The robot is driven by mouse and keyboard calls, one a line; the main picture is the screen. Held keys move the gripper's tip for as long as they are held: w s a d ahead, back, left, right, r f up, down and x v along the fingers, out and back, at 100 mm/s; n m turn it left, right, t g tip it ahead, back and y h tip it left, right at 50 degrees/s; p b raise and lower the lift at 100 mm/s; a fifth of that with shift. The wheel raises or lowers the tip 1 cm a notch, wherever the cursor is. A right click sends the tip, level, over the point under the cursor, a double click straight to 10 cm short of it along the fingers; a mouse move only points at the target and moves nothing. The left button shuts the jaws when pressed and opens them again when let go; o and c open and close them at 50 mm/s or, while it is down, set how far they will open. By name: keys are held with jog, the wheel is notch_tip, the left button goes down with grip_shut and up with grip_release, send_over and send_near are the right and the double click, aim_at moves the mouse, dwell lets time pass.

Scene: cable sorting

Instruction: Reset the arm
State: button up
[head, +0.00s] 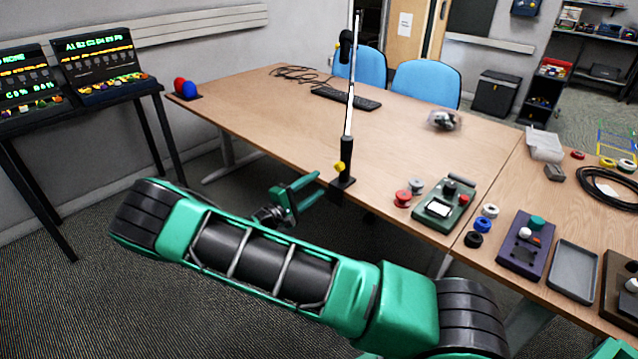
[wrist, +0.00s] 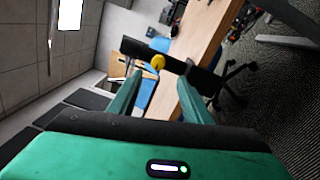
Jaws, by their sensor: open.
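My gripper (head: 310,190) is at the end of my green arm, low in front of the table's near edge in the head view. Its two green fingers are apart, with nothing between them that I can make out. It also shows in the wrist view (wrist: 157,98), fingers apart. A black stand with a yellow knob (head: 340,167) stands at the table edge just beyond the fingertips. The yellow knob (wrist: 157,62) shows ahead of the fingers in the wrist view. I cannot tell whether the fingers touch the stand.
Display panels (head: 98,68) are at left. The table's left middle is mostly clear.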

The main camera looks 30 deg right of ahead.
jog(key=shift+s+a, duration=0.1)
jog(key=shift+a, duration=0.05)
dwell(0.4)
jog(key=s+d+r+m+g+y, duration=0.35)
jog(key=s+d+m+g, duration=0.2)
jog(key=s, duration=0.35)
jog(key=s+d+r+m+g+y, duration=0.3)
jog(key=s+d+m+g+y, duration=0.15)
jog(key=s+d, duration=0.35)
jog(key=s+a+r+m+t+y, duration=0.1)
jog(key=s+a+r+y, duration=0.2)
jog(key=s, duration=0.5)
jog(key=s+a+r+m+t+y, duration=0.1)
jog(key=s+a+r+y, duration=0.2)
jog(key=s, duration=0.5)
jog(key=s+a+r+m+t+y, duration=0.1)
jog(key=s+a+r+y, duration=0.2)
jog(key=s, duration=0.5)
jog(key=shift+s+r+t+y, duration=0.3)
jog(key=shift+r, duration=0.45)
jog(key=shift+w, duration=0.15)
